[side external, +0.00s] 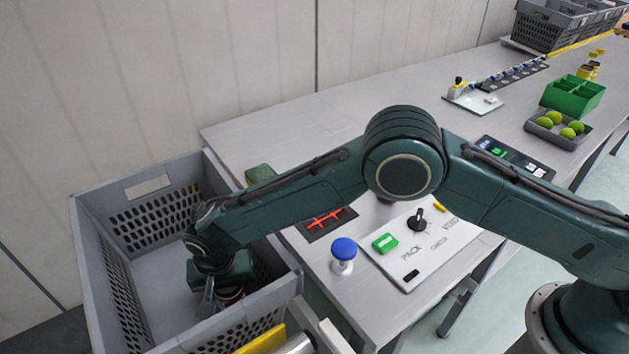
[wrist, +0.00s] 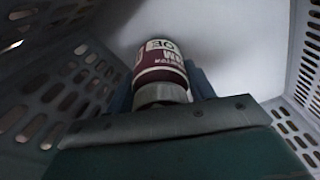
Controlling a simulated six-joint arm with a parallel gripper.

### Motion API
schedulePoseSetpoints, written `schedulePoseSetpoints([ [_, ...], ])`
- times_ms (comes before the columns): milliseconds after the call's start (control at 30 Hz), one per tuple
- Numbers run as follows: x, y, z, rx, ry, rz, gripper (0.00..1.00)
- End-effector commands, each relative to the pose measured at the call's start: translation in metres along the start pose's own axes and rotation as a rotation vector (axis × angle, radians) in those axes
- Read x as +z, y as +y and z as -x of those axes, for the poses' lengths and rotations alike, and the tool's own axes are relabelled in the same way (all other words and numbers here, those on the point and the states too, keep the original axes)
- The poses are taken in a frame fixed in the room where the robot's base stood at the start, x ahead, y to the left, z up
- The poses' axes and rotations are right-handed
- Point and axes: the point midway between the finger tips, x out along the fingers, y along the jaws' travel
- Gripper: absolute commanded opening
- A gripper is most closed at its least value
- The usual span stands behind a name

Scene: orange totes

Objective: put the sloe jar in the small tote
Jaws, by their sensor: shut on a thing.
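The sloe jar (wrist: 162,62) has a dark red and white label, with only part of its lettering readable, and a pale lid end toward my wrist. My gripper (side external: 212,300) is down inside a large grey tote (side external: 88,243) with slotted walls, at the left of the side view. It is shut on the jar, whose blue-grey fingers flank it in the wrist view. I cannot tell whether the jar touches the tote floor.
A long grey table (side external: 350,100) adjoins the tote. It carries a blue knob (side external: 344,249), a white panel with a green button (side external: 385,243), a green divided box (side external: 573,96) and a tray of green balls (side external: 558,129). Grey crates (side external: 545,30) stand at the far right.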

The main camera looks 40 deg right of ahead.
Motion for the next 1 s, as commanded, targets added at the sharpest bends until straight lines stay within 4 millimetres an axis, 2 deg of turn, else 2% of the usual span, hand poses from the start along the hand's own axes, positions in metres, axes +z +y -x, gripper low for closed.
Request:
schedulePoseSetpoints([
  [467,0.0007,-0.0004,-0.0072,-0.001,0.001,-0.001,0.2],
  [500,0.0011,0.0001,-0.0081,0.0,0.0,-0.001,0.57],
  [600,0.0011,0.0001,-0.008,0.0,0.0,-0.001,0.75],
  [1000,0.0006,0.0,-0.0051,0.0,0.0,-0.001,0.75],
])
